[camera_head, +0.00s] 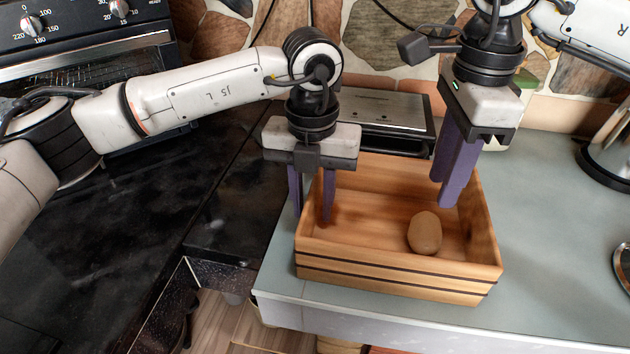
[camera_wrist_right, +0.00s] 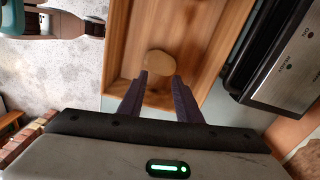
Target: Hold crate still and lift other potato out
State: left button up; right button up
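The wooden crate (camera_head: 390,281) stands on the grey-blue counter, with one brown potato (camera_head: 425,233) on its floor, right of the middle. The potato also shows in the right wrist view (camera_wrist_right: 158,64), just beyond the fingertips. My right gripper (camera_head: 442,192) is open and empty, pointing down over the crate's back right part, above and behind the potato. My left gripper (camera_head: 312,217) is at the crate's left wall, one finger outside and one inside. Its fingers stand apart with the wall between them; a firm grip is not visible.
A silver and black appliance (camera_head: 375,118) stands right behind the crate. A shiny kettle-like object (camera_head: 608,150) is at the right edge. A black worktop (camera_head: 110,225) lies to the left, and the counter's front edge is close to the crate.

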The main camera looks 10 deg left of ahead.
pick_arm(q)
jog(key=shift+f, duration=0.6)
grip_shut()
dwell(1.2)
